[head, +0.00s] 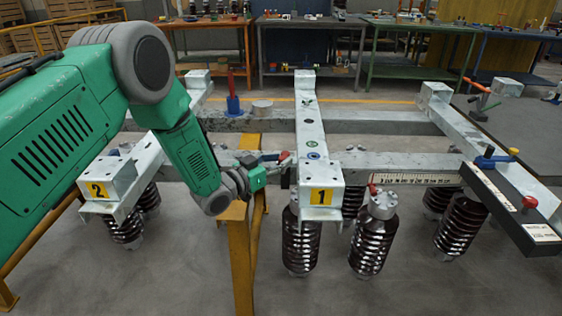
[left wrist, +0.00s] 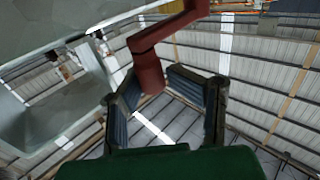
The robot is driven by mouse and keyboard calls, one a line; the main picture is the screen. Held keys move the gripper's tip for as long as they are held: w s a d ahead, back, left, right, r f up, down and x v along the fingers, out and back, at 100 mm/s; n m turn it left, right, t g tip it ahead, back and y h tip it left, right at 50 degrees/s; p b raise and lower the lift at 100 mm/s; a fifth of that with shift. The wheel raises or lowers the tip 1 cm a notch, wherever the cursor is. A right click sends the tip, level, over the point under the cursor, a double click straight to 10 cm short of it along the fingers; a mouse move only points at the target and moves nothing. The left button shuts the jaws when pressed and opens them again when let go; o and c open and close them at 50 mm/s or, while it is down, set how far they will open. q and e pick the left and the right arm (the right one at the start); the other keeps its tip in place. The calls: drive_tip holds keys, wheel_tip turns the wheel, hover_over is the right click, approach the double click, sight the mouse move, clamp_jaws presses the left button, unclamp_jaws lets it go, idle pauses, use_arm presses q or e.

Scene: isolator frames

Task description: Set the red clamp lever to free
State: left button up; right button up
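The red clamp lever (head: 283,156) is small in the head view, beside the middle beam with plate 1, and partly hidden by my gripper. In the left wrist view the red lever (left wrist: 150,70) is a bent bar running from the top right down between the fingers. My left gripper (head: 280,169) reaches it from the left. In the left wrist view the gripper (left wrist: 153,80) has a fingertip on each side of the lever's end, with no clear gap. The lever's pivot and marks are too small to read. My right gripper is not in view.
Plate 1 (head: 321,196) is on the middle beam end, plate 2 (head: 97,189) on the left one. Brown ribbed insulators (head: 302,243) hang below. A yellow stand (head: 240,255) is below my gripper.

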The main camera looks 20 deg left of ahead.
use_arm(q)
drive_tip(key=shift+w+a+r, duration=0.1)
drive_tip(key=shift+r, duration=0.25)
drive_tip(key=d+p+v, duration=0.1)
drive_tip(key=p+v, duration=0.4)
drive_tip(key=v, duration=1.1)
drive_tip(key=shift+s+d+f+p, duration=0.15)
drive_tip(key=shift+s+p, duration=0.25)
idle(0.5)
idle(0.4)
